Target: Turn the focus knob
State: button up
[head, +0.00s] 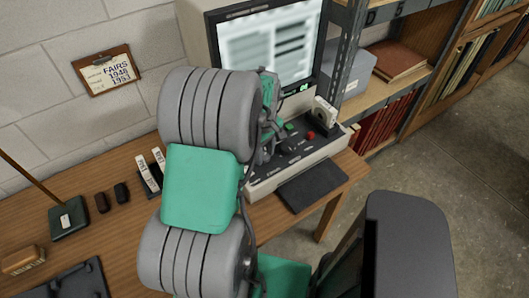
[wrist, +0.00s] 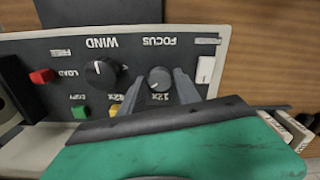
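The focus knob (wrist: 159,79) is a small grey round knob below the FOCUS label on the dark control panel (wrist: 60,58), seen upside down in the wrist view. My gripper (wrist: 160,78) is open, with one finger on each side of this knob. Narrow gaps seem to show between the fingers and the knob; contact is hard to judge. In the head view my arm hides the knob. The reader screen (head: 268,48) shows a blurred page.
A larger black WIND knob (wrist: 100,73), a red button (wrist: 41,76), a green button (wrist: 80,112) and a yellow button (wrist: 115,109) are close by. A white switch (wrist: 205,70) sits beside the fingers. A metal shelf post (head: 345,50) stands right of the screen.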

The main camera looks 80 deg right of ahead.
grip_shut()
jog(key=m, duration=0.4)
jog(key=shift+b, duration=0.3)
jog(key=shift+o, duration=1.9)
grip_release()
